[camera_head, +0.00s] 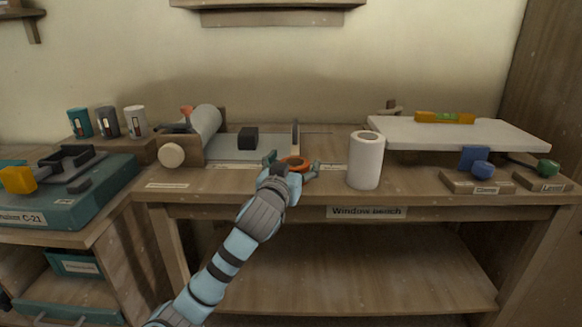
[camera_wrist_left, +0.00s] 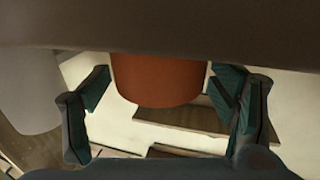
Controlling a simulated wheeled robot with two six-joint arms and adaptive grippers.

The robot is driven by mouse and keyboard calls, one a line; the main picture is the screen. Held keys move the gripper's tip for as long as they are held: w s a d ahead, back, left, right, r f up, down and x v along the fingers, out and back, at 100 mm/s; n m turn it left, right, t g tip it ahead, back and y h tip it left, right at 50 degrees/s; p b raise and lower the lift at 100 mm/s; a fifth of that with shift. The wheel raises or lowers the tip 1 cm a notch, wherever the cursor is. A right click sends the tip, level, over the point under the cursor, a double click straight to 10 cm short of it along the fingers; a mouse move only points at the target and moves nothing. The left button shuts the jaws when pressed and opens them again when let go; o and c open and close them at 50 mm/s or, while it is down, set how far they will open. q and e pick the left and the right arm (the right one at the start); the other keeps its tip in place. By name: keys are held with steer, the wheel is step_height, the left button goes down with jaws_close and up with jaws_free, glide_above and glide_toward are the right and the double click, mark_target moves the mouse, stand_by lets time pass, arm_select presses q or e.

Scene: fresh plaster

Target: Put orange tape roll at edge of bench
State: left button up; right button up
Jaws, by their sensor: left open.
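The orange tape roll (camera_head: 294,162) is over the middle of the window bench (camera_head: 230,184), close to the front edge. I cannot tell whether it rests on the top. My left gripper (camera_head: 293,168) is open, with one finger on each side of the roll. In the left wrist view the orange roll (camera_wrist_left: 158,82) shows between the spread fingers of the left gripper (camera_wrist_left: 165,95), with a gap on each side; its upper part is hidden by a dark band. My right gripper is not in view.
A white upright roll (camera_head: 366,160) stands just right of the gripper. A black block (camera_head: 248,138) sits on the grey sheet behind. A white board (camera_head: 490,134) with a level (camera_head: 444,118) lies at the right. The bench front left of my arm is mostly clear.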

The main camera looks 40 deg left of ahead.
arm_select(q)
steer(key=shift+s+d, duration=0.15)
steer(key=shift+s, duration=0.1)
steer(key=p+v, duration=0.2)
steer(key=v, duration=0.9)
steer(key=shift+s, duration=0.2)
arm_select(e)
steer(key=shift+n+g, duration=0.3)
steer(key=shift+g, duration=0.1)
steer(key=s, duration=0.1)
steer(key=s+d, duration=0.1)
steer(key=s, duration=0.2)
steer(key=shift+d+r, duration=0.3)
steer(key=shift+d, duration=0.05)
arm_select(q)
steer(key=shift+d, duration=0.1)
